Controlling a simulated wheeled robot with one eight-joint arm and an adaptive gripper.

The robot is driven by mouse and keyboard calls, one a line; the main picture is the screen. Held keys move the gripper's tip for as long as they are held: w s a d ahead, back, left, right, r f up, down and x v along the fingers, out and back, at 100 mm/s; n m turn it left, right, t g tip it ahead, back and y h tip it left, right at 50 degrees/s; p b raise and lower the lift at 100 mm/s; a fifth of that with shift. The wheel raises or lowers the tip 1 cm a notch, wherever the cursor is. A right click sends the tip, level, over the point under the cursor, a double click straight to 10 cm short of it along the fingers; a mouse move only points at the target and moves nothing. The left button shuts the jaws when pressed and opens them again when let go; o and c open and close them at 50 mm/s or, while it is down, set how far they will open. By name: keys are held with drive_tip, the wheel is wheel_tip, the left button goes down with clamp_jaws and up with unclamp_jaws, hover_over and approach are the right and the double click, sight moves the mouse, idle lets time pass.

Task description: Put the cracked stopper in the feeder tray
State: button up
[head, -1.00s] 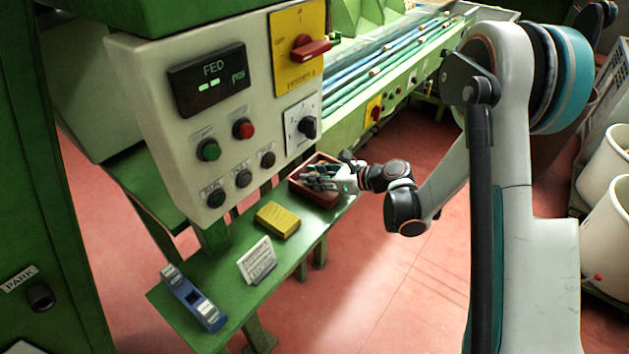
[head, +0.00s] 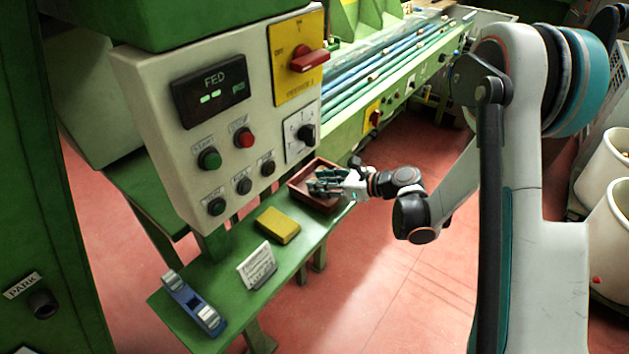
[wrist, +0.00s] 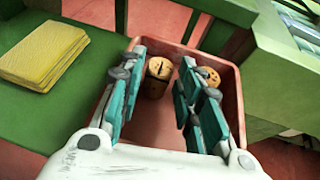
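A reddish-brown tray (head: 299,189) stands at the far end of the green shelf. It fills the middle of the wrist view (wrist: 232,95). Two cork stoppers show in it: one (wrist: 158,70) with a dark line across its top, and another (wrist: 209,75) with dark marks, partly hidden by the right finger. I cannot tell for sure which is cracked. My gripper (head: 320,184) is over the tray, fingers apart. In the wrist view the gripper (wrist: 162,62) has the lined stopper between its fingers, nearer the left one; contact is unclear. No label shows which tray is the feeder tray.
The control panel (head: 215,130) overhangs the shelf at the tray's left. White bins (head: 608,165) stand at the right.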

drive_tip(key=p+v, duration=0.2)
drive_tip(key=v, duration=0.7)
drive_tip(key=shift+p, duration=0.35)
drive_tip(key=s+d+r+n+h, duration=0.2)
drive_tip(key=s+r+n+h, duration=0.4)
drive_tip(key=s+r+n, duration=0.45)
drive_tip(key=s+d+r+n+h, duration=0.3)
drive_tip(key=s+d+n, duration=0.1)
drive_tip(key=s+n, duration=0.2)
drive_tip(key=s+d+r+n+h, duration=0.2)
drive_tip(key=s+d+r+n, duration=0.1)
drive_tip(key=s+n, duration=0.4)
drive_tip(key=shift+s+d+r+t+h, duration=0.4)
drive_tip(key=shift+s+d, duration=0.05)
drive_tip(key=shift+s, duration=0.7)
drive_tip(key=shift+r, duration=0.1)
